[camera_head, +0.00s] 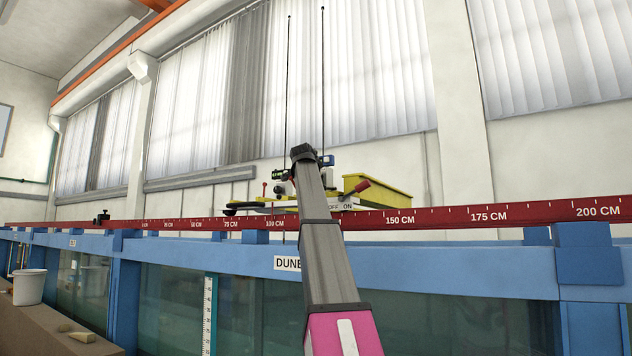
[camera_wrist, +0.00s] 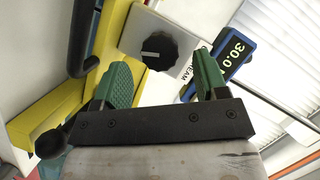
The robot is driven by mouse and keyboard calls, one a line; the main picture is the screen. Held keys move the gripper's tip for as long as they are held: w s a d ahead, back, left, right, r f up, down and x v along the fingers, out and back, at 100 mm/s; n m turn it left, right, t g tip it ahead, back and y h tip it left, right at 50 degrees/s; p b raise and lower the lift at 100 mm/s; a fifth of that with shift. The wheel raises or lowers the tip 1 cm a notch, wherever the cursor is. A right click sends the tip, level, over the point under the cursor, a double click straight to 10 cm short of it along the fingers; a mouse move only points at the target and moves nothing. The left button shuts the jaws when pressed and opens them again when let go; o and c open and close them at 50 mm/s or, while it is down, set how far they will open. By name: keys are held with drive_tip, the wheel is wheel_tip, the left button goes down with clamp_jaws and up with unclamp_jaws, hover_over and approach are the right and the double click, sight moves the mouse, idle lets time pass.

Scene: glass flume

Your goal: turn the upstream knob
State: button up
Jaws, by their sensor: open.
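In the wrist view, a black round knob (camera_wrist: 160,50) with a pale pointer line is mounted on a white panel (camera_wrist: 139,32). The panel's label is partly hidden and ends in "REAM", so I cannot read whether it is the upstream one. My gripper (camera_wrist: 163,68) is open, with its green-padded fingers apart and nothing between them. The knob shows just past the fingertips, roughly between them and nearer the left finger; no contact is visible. In the head view my arm covers the knob and most of the gripper.
A yellow frame (camera_wrist: 116,27) and a black bar (camera_wrist: 82,40) lie left. In the head view, the yellow carriage (camera_head: 385,191) stands above the red scale rail (camera_head: 460,216) and blue flume frame (camera_head: 430,267).

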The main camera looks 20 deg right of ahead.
drive_tip(key=x, duration=0.3)
drive_tip(key=shift+w+d, duration=0.15)
drive_tip(key=c, duration=0.9)
drive_tip(key=shift+c, duration=0.2)
